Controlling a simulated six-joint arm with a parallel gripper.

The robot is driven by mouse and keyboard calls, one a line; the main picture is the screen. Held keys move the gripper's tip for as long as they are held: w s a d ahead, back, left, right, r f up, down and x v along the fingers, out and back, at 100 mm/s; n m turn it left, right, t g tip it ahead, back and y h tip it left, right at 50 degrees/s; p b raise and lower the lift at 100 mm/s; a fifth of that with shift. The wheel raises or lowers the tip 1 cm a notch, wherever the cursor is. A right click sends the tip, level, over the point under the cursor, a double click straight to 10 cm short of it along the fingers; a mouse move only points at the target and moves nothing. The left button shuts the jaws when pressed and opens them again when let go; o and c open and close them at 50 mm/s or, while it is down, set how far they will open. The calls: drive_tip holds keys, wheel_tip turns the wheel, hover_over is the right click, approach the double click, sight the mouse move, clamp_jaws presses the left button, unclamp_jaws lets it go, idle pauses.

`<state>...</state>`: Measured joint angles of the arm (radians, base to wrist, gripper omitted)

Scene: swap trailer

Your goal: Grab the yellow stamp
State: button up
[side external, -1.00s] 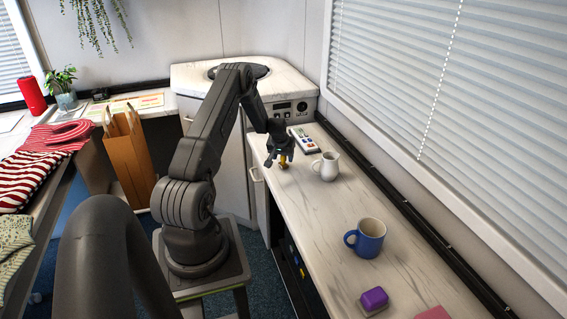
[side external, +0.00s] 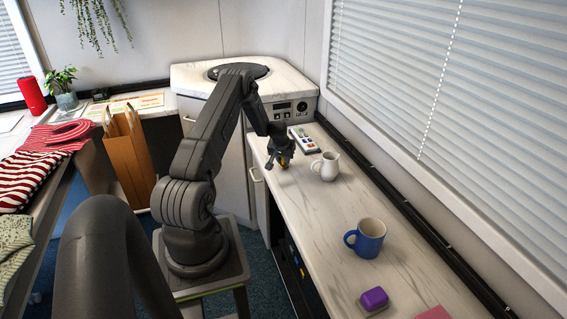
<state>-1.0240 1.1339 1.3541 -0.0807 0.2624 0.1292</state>
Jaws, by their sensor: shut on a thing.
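The yellow stamp (side external: 285,164) is a small yellow-orange thing on the white marbled counter, near its far end. My gripper (side external: 281,163) points down over the stamp and is shut on it. The fingers hide most of the stamp, so only a small patch of it shows. I cannot tell whether its base touches the counter.
A white mug (side external: 326,167) stands close to the right of my gripper. The counter between is clear.

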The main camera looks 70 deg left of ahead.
wheel_tip(320, 180, up, 10)
drive_tip(key=shift+r, duration=0.1)
idle(0.5)
idle(0.4)
